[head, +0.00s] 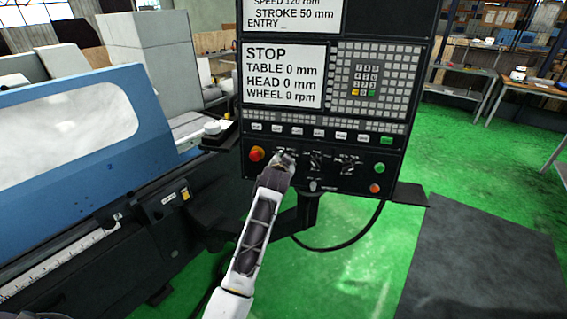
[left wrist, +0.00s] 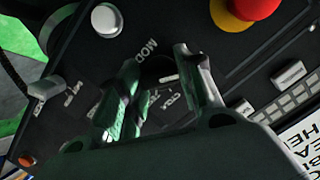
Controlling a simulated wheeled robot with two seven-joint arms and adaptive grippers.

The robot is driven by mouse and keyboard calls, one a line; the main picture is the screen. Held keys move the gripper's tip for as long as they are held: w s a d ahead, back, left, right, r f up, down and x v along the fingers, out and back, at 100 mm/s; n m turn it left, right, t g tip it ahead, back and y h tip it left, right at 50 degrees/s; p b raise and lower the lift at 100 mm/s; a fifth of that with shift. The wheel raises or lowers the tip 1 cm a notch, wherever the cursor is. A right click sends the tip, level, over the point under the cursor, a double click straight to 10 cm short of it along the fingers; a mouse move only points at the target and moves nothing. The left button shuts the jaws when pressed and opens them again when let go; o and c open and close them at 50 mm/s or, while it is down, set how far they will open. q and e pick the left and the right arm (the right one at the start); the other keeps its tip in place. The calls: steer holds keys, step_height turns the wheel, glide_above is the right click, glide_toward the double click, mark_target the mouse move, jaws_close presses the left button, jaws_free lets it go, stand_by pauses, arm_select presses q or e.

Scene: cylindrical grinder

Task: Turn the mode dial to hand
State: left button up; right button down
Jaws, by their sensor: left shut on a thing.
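My left gripper (head: 284,160) reaches up from below to the lower control panel (head: 322,182). Its fingers are closed around the mode dial in the left wrist view, where the gripper (left wrist: 160,88) fills the middle. The mode dial (left wrist: 163,75) is a dark knob with a pale mark, beside a partly visible label starting "MOD". Lettering around the dial is too blurred or covered to read its setting. In the head view the gripper hides the dial. My right gripper is in neither view.
A red emergency button (head: 257,153) with a yellow base sits just left of the gripper; it is also close in the left wrist view (left wrist: 252,8). The screen (head: 284,77) reads STOP.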

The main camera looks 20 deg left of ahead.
arm_select(q)
steer(key=shift+f, duration=0.1)
stand_by(0.3)
steer(key=o, duration=1)
steer(key=shift+s, duration=0.15)
steer(key=shift+v, duration=5.85)
